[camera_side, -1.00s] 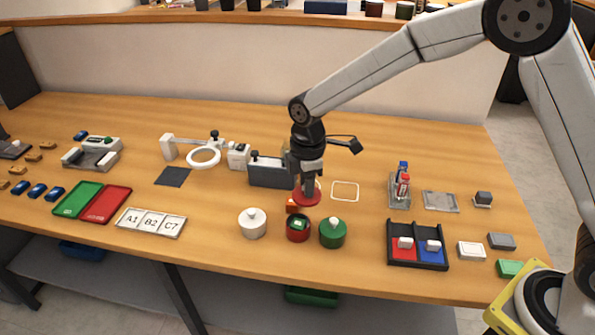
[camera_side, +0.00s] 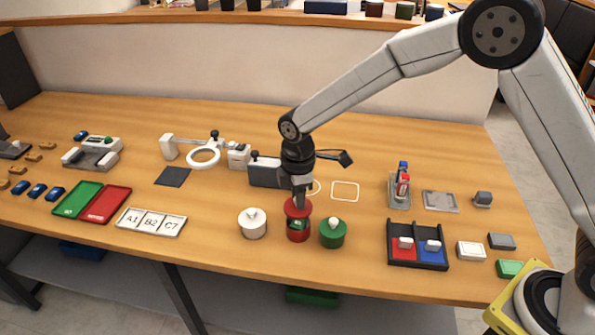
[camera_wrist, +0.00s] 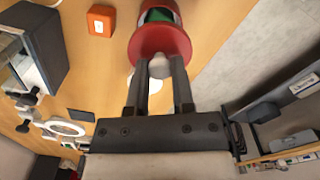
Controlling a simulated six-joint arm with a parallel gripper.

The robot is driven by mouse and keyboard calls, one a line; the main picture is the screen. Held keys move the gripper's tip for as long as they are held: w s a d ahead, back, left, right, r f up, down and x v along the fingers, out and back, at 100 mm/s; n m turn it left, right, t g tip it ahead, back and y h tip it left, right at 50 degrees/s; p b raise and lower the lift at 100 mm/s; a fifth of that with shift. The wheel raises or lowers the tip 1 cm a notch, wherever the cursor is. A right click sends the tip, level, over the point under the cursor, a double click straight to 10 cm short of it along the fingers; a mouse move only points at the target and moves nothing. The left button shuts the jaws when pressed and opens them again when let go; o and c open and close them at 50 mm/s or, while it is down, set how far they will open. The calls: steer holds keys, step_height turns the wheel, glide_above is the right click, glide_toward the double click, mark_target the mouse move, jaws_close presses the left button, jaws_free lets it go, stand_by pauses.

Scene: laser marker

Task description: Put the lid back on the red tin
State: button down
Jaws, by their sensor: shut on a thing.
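The red tin (camera_side: 298,234) stands open on the table between the white tin and the green tin, with something green showing inside it. My gripper (camera_side: 298,201) is shut on the knob of the red lid (camera_side: 297,209) and holds the lid a little above the tin, with a gap still visible between them. In the wrist view my gripper (camera_wrist: 164,72) pinches the pale knob of the lid (camera_wrist: 160,42). The lid partly covers the tin there, and green shows past its far edge.
A white lidded tin (camera_side: 252,224) stands close on the left and a green lidded tin (camera_side: 333,233) close on the right. An orange block (camera_wrist: 101,20) lies near the tin in the wrist view. A black two-part tray (camera_side: 417,246) is further right.

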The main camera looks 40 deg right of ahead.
steer(key=shift+f, duration=1.9)
steer(key=shift+f, duration=0.2)
stand_by(1.1)
jaws_free()
stand_by(0.3)
steer(key=shift+r, duration=0.25)
steer(key=shift+r, duration=3.3)
